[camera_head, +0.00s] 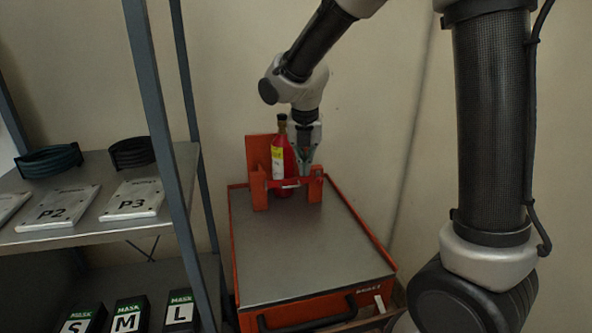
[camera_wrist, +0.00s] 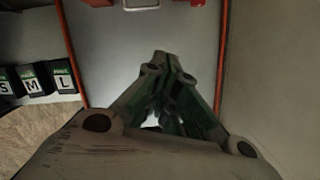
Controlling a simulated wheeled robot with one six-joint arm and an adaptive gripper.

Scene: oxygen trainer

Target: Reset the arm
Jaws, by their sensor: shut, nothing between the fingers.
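My gripper (camera_head: 306,166) points down at the back of the orange-rimmed trainer box, just right of a red cylinder (camera_head: 281,165) in the head view. The cylinder stands upright in an orange bracket (camera_head: 260,188) and has a yellow-white label and a dark top. I cannot tell whether the gripper touches the cylinder or the bracket. In the wrist view my gripper (camera_wrist: 160,60) has its fingers together, with nothing between them. My arm reaches in from the upper right of the head view.
The box's grey top (camera_head: 305,245) is clear in front of the bracket; a black handle (camera_head: 308,318) is on its front. At left, a shelf (camera_head: 75,232) holds plates marked P2 and P3 and dark coils. Mask boxes (camera_head: 128,315) S, M, L sit below. A wall stands close behind.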

